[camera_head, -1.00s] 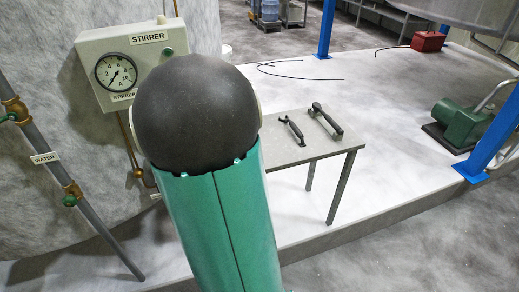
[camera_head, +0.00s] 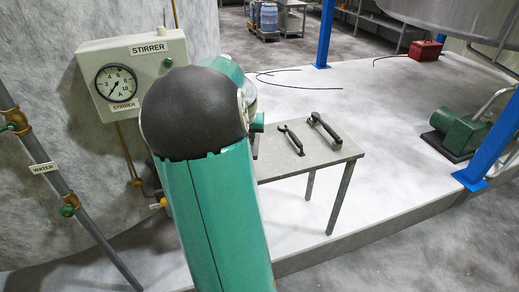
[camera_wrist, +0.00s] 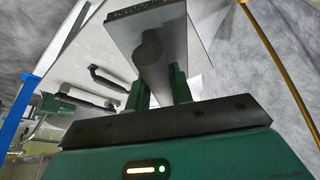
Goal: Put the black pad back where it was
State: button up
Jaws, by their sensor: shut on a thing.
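The black pad (camera_wrist: 172,22) is a dark rectangular block with a round bar handle, seen at the top centre of the wrist view. My gripper (camera_wrist: 158,88) is shut on the handle, with one green finger on each side. The pad is beyond the fingertips, over or in front of a pale surface; I cannot tell whether it touches it. In the head view my arm hides both the gripper and the pad. The small grey table (camera_head: 315,160) carries two black-handled tools (camera_head: 291,139) near its middle.
A stirrer box (camera_head: 130,75) with a gauge is on the tank wall at left, beside a water pipe (camera_head: 45,165). A green pump (camera_head: 457,130) and blue post (camera_head: 492,145) stand at right. A yellow rod or pipe (camera_wrist: 265,40) crosses the wrist view's right side.

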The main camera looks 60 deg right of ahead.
aim_at(258, 140)
jog(key=d+f, duration=0.4)
jog(key=d, duration=0.1)
jog(key=d+f, duration=0.2)
jog(key=f, duration=0.1)
jog(key=shift+s+d, duration=0.3)
jog(key=shift+s, duration=0.1)
notch_tip(258, 140, down, 3)
jog(key=shift+d+f, duration=0.1)
jog(key=shift+f, duration=0.1)
jog(key=o, duration=0.9)
jog(key=v, duration=1.2)
